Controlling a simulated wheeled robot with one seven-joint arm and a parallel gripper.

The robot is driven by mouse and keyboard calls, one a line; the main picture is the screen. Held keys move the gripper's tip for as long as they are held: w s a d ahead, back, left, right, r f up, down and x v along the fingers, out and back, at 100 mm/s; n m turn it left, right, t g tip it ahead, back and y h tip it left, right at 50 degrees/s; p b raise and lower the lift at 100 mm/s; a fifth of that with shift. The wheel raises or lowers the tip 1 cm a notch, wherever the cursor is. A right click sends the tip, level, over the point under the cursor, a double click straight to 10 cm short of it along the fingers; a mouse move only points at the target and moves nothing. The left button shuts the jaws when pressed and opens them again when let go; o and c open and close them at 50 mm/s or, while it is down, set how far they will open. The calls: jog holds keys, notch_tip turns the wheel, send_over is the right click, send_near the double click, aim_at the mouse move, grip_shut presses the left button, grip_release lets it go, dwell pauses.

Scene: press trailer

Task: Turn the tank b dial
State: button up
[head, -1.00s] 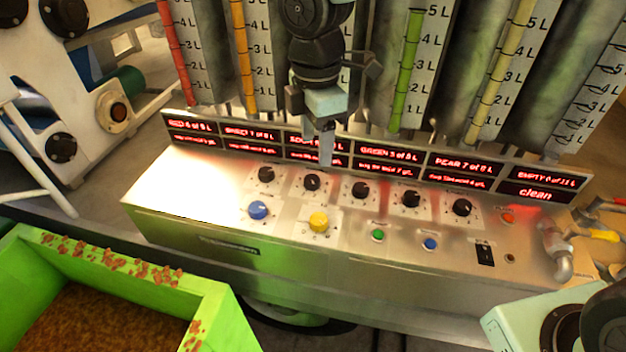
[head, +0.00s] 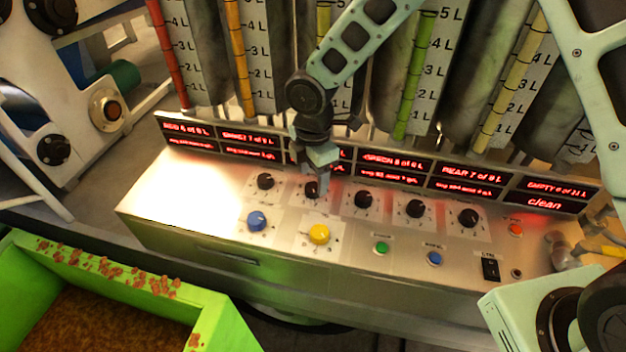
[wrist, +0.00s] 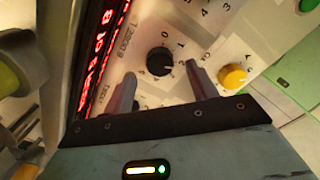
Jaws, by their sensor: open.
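A row of black dials runs along the sloped metal panel in the head view; no tank letter is legible, so I cannot tell by label which is tank b. My gripper (head: 320,184) is at the second black dial from the left (head: 311,190), partly covering it. In the wrist view, a black dial (wrist: 160,60) with a white pointer lies between the two spread fingers of my gripper (wrist: 160,77). The fingers are open, and I cannot tell whether either touches the dial. Numbers are printed around it.
A blue dial (head: 257,221) and a yellow dial (head: 319,234) sit in front of the black row. Green (head: 382,248) and blue (head: 434,258) buttons and a black switch (head: 491,269) are to the right. Red-lit displays (head: 465,179) and tanks stand behind. A green bin (head: 215,310) is front left.

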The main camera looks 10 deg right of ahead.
aim_at(310, 188)
jog(key=shift+f, duration=1.45)
jog(key=c, duration=1)
